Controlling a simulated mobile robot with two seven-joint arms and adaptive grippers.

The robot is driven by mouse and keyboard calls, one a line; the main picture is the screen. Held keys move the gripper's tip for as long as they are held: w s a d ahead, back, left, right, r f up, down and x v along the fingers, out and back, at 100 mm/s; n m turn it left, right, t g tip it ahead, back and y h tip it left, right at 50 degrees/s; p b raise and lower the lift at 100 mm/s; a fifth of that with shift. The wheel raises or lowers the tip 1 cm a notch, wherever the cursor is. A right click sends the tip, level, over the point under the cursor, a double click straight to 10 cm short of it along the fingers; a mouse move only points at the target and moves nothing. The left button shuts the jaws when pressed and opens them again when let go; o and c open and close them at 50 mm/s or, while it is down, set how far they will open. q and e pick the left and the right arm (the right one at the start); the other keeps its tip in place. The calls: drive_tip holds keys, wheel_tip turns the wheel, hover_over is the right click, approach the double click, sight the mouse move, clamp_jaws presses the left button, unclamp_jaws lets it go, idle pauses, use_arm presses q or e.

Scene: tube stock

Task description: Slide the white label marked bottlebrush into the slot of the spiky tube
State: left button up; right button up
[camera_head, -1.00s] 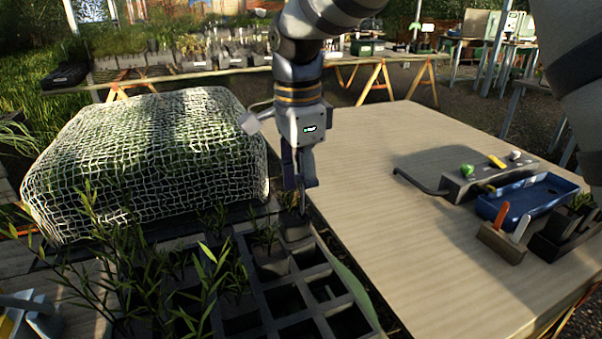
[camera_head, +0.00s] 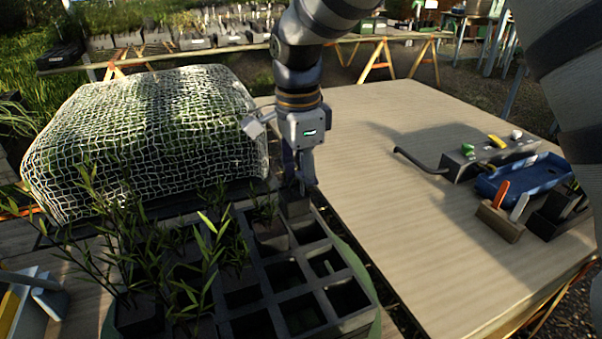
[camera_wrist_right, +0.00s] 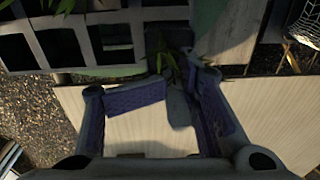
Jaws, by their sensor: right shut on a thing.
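My right gripper (camera_head: 298,188) points down over the back right corner of the dark tube tray (camera_head: 318,315). It is shut on a small flat piece (camera_wrist_right: 181,108), apparently a label, grey in the shade; no marking is readable. Just under the fingertips stands a grey square tube (camera_head: 295,208); its plant is mostly hidden, but thin pointed leaves (camera_wrist_right: 166,72) show close to the fingertips in the right wrist view. I cannot tell whether the piece touches the tube or its slot. My left gripper is not in view.
Several leafy tubes fill the tray's left side; right cells are empty. A netted mound (camera_head: 145,140) stands behind. On the wooden table (camera_head: 400,200) are a wooden block (camera_head: 499,222) with an orange and a white label, a blue tray (camera_head: 520,178) and a grey handled stand (camera_head: 467,168). The table's middle is clear.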

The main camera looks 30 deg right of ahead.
drive_tip(key=shift+f, duration=0.2)
drive_tip(key=o, duration=1.2)
drive_tip(key=shift+r, duration=0.1)
wheel_tip(320, 180, up, 12)
drive_tip(key=shift+s+a, duration=0.25)
